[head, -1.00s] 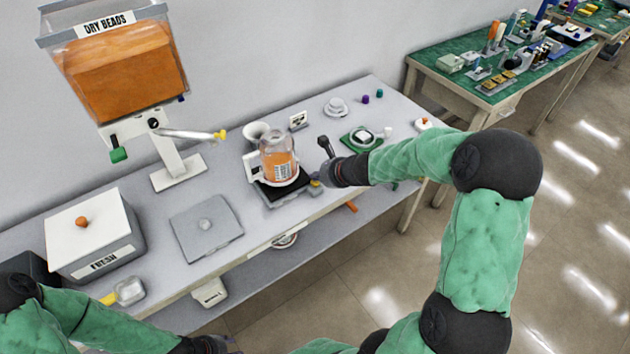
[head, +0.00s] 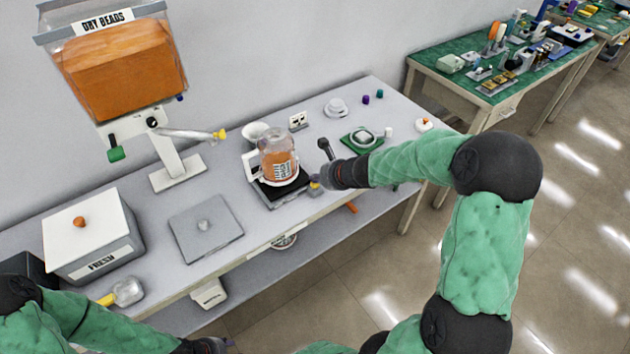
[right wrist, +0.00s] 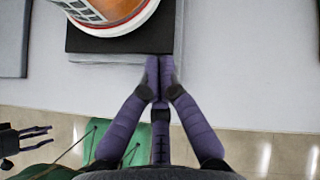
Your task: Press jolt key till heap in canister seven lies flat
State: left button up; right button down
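The canister (head: 277,157) is a clear jar of orange beads with a label too small to read in the head view. It stands, looking slightly tilted, on a black pad (head: 268,189); both also show in the right wrist view, the canister (right wrist: 118,12) cut off at the top. The shape of the bead heap is hard to tell. My right gripper (head: 318,184) is at the pad's front right; its purple fingertips (right wrist: 158,68) are together, with nothing visible between them. A small yellow part shows by them; I cannot make out the jolt key. My left gripper (right wrist: 36,138) is low, its fingers apart.
A dry-beads hopper (head: 122,70) with a spout stands at the back left. A white cup (head: 255,132) stands behind the canister.

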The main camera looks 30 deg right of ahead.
jog(key=shift+r, duration=0.1)
jog(key=shift+r+p, duration=0.95)
jog(key=shift+p, duration=0.05)
jog(key=shift+r, duration=0.15)
notch_tip(320, 180, up, 5)
jog(key=p, duration=0.4)
jog(key=shift+p, duration=0.35)
dwell(0.3)
